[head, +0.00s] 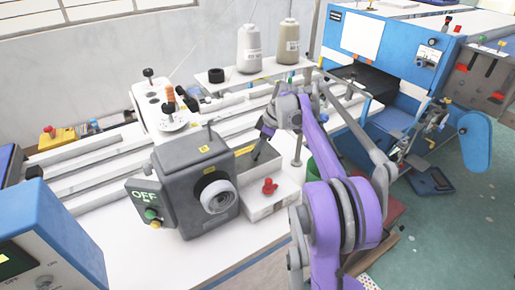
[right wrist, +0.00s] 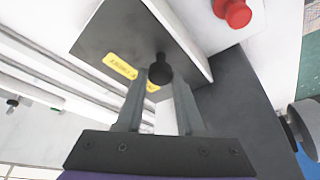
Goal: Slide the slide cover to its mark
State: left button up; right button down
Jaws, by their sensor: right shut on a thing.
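The slide cover, a grey plate with a yellow label, lies beside the grey machine housing (head: 195,180) in the head view. It fills the upper middle of the right wrist view (right wrist: 190,45), where its black knob (right wrist: 160,72) stands up. My right gripper (head: 260,148) reaches down to the cover from above. In the right wrist view the gripper's fingers (right wrist: 160,80) are on both sides of the knob, shut on it. The gripper hides part of the cover in the head view. I cannot make out the mark for certain. My left gripper is not in view.
A red knob (head: 269,187) stands on the white block in front of the cover. The housing carries an OFF panel (head: 149,203) and a round dial (head: 217,196). Thread cones (head: 249,48) stand behind. A blue machine (head: 385,50) is at the back right.

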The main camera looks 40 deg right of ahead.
aim_at(245, 152)
jog(key=shift+w+r, duration=0.15)
jog(key=shift+w, duration=0.3)
jog(key=w, duration=0.1)
jog(key=w+p, duration=0.1)
jog(key=w, duration=0.1)
jog(key=shift+w+d, duration=0.1)
jog(key=shift+d, duration=0.15)
jog(key=shift+w+f, duration=0.1)
jog(key=shift+f, duration=0.1)
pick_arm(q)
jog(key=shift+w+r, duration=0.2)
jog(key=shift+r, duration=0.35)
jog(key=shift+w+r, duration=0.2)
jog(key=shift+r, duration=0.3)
pick_arm(e)
jog(key=c, duration=0.7)
grip_release()
jog(key=shift+s, duration=0.25)
jog(key=shift+o, duration=0.9)
jog(key=shift+w, duration=0.1)
